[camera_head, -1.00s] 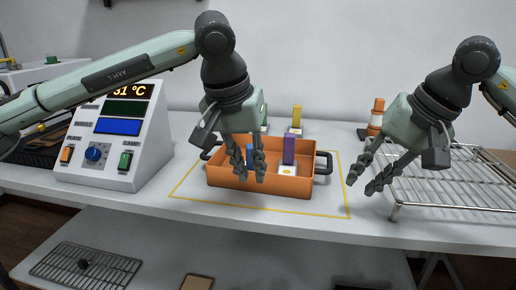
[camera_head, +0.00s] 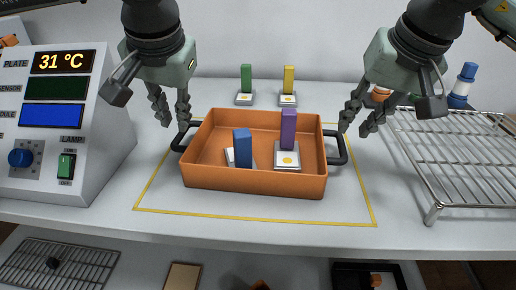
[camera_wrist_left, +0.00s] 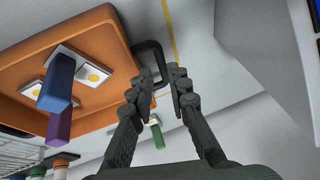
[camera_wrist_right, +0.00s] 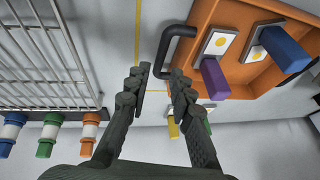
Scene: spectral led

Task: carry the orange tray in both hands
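The orange tray (camera_head: 255,183) sits on the bench inside a yellow outline, with a black handle at each end. It holds a blue block (camera_head: 243,148) and a purple block (camera_head: 288,130) standing on white plates. My left gripper (camera_head: 172,112) hangs open above the tray's left handle (camera_head: 184,136); in the left wrist view that handle (camera_wrist_left: 150,62) shows just beyond the fingertips. My right gripper (camera_head: 356,122) hangs open above and beside the right handle (camera_head: 337,147); in the right wrist view the handle (camera_wrist_right: 172,48) lies ahead of the fingers. Neither gripper visibly holds anything.
A control box (camera_head: 52,120) reading 31 °C stands at the left. A wire rack (camera_head: 465,165) stands at the right. Green (camera_head: 246,80) and yellow (camera_head: 289,80) blocks stand behind the tray. Bare bench lies in front of the tray.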

